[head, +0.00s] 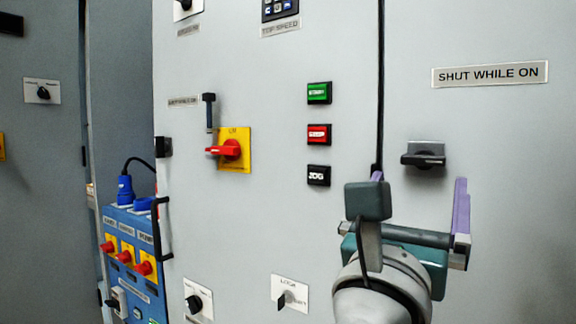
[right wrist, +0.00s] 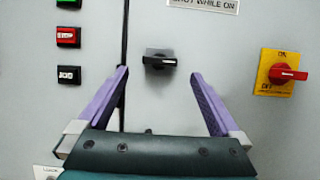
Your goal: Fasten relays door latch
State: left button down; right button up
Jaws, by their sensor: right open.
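A black latch handle (head: 424,155) sits on a dark plate on the grey cabinet door at the right, below the "SHUT WHILE ON" label. Its lever lies about level. It also shows in the right wrist view (right wrist: 160,61), between and just beyond the fingertips. My right gripper (head: 419,179) is open and empty, its purple fingers pointing at the door just below the latch. In the right wrist view the fingers (right wrist: 160,72) stand wide apart, one to each side of the latch. I see no contact. My left gripper is not in view.
A dark vertical door seam (head: 380,80) runs left of the latch. Green, red (head: 319,134) and black buttons stand left of it. A red switch on yellow (head: 231,150) is further left; another (right wrist: 285,73) is right of the latch. The door around the latch is flat and clear.

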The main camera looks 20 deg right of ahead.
aim_at(422, 164)
jog(key=p+x, duration=0.1)
jog(key=x, duration=0.5)
jog(key=c, duration=1.4)
